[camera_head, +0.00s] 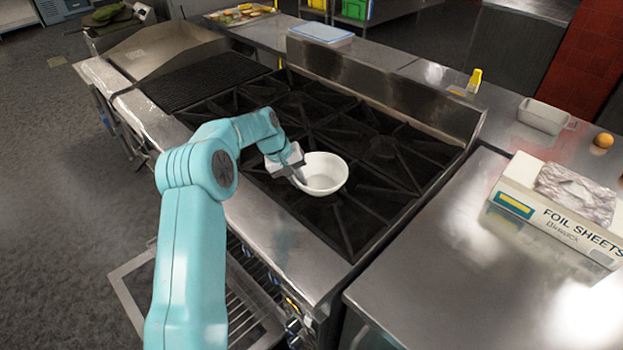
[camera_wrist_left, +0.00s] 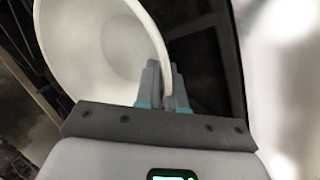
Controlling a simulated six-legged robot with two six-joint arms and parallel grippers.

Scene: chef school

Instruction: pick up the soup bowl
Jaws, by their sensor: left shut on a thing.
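The white soup bowl (camera_head: 325,174) is over the black stove grates, near the stove's front edge. In the head view it looks roughly upright; I cannot tell whether it rests on the grate or hangs just above it. My left gripper (camera_head: 302,178) reaches it from the left and is shut on its near left rim. In the left wrist view the bowl (camera_wrist_left: 105,45) fills the upper left, and the fingers of the left gripper (camera_wrist_left: 168,85) pinch its wall. My right gripper is not in view.
The black stove grates (camera_head: 375,165) surround the bowl, with a raised steel back ledge (camera_head: 390,95) behind. At right, a steel counter (camera_head: 430,270) holds a foil sheets box (camera_head: 550,215), a metal tray (camera_head: 543,116) and an orange ball-like item (camera_head: 603,140). The counter's front left is clear.

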